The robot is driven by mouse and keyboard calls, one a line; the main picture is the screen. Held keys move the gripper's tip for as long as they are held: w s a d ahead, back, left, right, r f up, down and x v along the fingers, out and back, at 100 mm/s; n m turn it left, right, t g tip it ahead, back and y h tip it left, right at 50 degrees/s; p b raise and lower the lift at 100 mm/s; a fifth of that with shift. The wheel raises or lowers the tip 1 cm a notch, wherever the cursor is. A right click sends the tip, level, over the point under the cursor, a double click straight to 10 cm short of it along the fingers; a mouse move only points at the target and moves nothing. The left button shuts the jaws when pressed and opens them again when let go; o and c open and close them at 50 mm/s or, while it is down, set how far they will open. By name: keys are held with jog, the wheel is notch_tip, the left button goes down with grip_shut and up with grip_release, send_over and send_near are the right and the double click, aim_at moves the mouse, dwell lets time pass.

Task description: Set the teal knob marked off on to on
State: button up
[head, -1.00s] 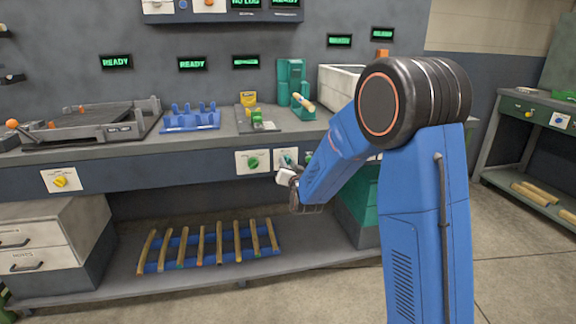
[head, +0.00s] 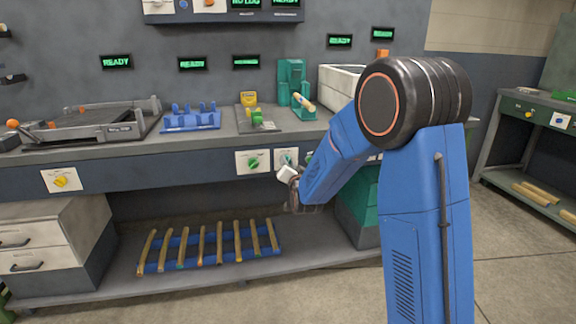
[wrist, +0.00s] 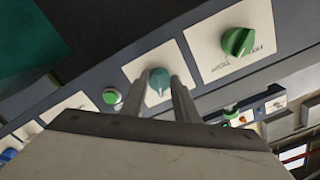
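The teal knob (wrist: 159,80) sits on a white plate (wrist: 140,68) on the bench's front panel; in the head view the knob (head: 287,158) shows just above my gripper (head: 291,178). In the wrist view my gripper (wrist: 169,90) points at it, with one finger on each side of the knob. The fingers stand apart, and I cannot tell whether they touch it. The plate's lettering is too small or hidden to read, so the knob's setting is unclear.
A green knob (wrist: 238,42) on its own white plate is beside the teal one; it also shows in the head view (head: 252,162). A green button (wrist: 112,96) is on the other side. A yellow knob (head: 60,182) is farther left. The bench front edge runs above.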

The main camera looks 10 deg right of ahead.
jog(key=o, duration=0.4)
jog(key=shift+s, duration=0.1)
jog(key=s, duration=1.7)
jog(key=shift+s, duration=0.1)
jog(key=shift+s, duration=0.1)
jog(key=s+d+n+g, duration=0.2)
jog(key=s+g, duration=0.2)
jog(key=s, duration=0.9)
jog(key=s+d+n+g, duration=0.2)
jog(key=s+g, duration=0.2)
jog(key=s, duration=0.9)
jog(key=s+d+n+g, duration=0.3)
jog(key=s+g, duration=0.2)
jog(key=s, duration=0.8)
jog(key=shift+d+f, duration=0.1)
jog(key=shift+f, duration=0.2)
